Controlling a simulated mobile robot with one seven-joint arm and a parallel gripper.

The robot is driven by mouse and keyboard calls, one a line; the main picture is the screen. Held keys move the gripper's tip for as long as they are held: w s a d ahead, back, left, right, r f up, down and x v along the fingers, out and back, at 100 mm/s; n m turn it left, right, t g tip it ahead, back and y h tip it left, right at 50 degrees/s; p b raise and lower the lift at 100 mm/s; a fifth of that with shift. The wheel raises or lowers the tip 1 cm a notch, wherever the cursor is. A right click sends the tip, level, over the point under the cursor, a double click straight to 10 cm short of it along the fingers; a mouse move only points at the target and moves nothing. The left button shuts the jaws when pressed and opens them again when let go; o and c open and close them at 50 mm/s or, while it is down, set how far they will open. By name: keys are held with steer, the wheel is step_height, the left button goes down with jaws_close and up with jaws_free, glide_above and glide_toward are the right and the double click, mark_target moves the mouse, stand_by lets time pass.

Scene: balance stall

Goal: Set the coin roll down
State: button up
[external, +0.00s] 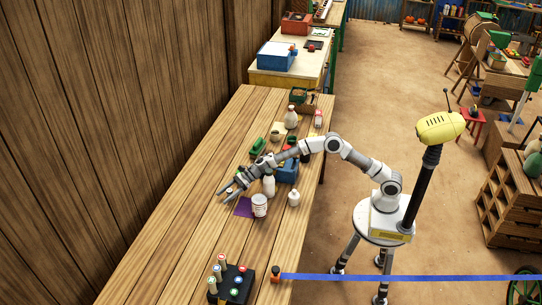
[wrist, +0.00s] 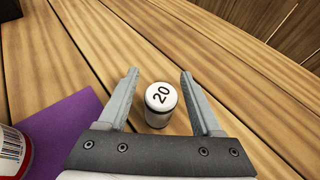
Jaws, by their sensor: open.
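My gripper (wrist: 159,74) is open, with one finger on each side of the roll and a visible gap to both. In the external view my gripper (external: 226,195) is low over the table, left of the purple cloth; the roll is too small to make out clearly there.
A purple cloth (wrist: 62,125) lies left of the roll, and a white can (wrist: 12,150) stands by it. In the external view a white bottle (external: 269,186), a small white jar (external: 293,198) and a blue box (external: 288,173) are close to my arm. The table left of my gripper is clear.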

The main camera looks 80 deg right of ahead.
mark_target(229, 190)
steer(key=v, duration=0.2)
steer(key=shift+s+d+r, duration=0.1)
steer(key=shift+d, duration=0.15)
step_height(229, 190, up, 7)
steer(key=p, duration=0.3)
steer(key=shift+s+r, duration=0.1)
